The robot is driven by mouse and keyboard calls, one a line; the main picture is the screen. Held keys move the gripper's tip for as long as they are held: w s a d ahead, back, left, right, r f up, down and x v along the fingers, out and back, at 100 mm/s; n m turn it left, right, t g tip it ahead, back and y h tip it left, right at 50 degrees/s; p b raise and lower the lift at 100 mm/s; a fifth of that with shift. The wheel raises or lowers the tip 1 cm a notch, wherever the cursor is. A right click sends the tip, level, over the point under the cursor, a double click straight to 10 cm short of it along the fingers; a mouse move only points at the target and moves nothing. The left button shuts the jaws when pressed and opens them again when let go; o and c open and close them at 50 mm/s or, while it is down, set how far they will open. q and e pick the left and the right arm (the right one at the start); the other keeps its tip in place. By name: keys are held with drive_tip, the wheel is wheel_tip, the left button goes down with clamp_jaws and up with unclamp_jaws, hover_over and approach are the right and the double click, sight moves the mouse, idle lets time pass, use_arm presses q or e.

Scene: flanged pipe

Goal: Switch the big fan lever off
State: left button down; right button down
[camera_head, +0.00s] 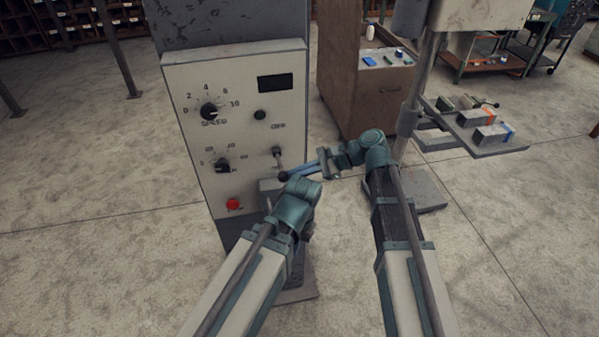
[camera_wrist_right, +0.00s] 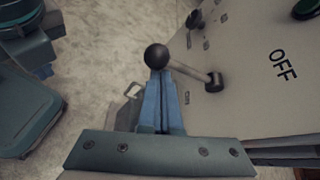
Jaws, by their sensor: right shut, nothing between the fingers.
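The fan lever (camera_head: 279,162) juts from the right side of the pale control panel, below a small label. It slants down to a dark ball knob. In the right wrist view the ball knob (camera_wrist_right: 156,57) and its rod (camera_wrist_right: 189,71) show, and the "OFF" lettering (camera_wrist_right: 283,66) is on the panel beside the lever's base. My right gripper (camera_head: 287,176) has blue fingers, shut and empty, with their tips (camera_wrist_right: 164,74) at the lever beside the ball; contact is unclear. My left wrist (camera_head: 297,199) is just below the lever; its fingers cannot be made out.
The panel (camera_head: 184,92) also has a speed dial (camera_head: 209,111), a lower dial (camera_head: 222,166), a red button (camera_head: 232,205) and a dark display (camera_head: 274,82). A brown cabinet (camera_head: 345,75) stands behind to the right. My two arms are close together.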

drive_tip(key=shift+w+a+r+p, duration=0.1)
drive_tip(key=shift+w+r+p, duration=0.05)
drive_tip(key=shift+r+p, duration=0.9)
drive_tip(key=shift+w+a+r+p, duration=0.1)
drive_tip(key=shift+w+r+p, duration=0.05)
drive_tip(key=shift+r+p, duration=0.8)
drive_tip(key=shift+r, duration=0.1)
wheel_tip(320, 180, down, 4)
drive_tip(key=b, duration=0.4)
drive_tip(key=w+p+v, duration=0.2)
drive_tip(key=p+v, duration=0.3)
drive_tip(key=v, duration=0.5)
drive_tip(key=shift+w+r, duration=0.2)
drive_tip(key=shift+r, duration=0.1)
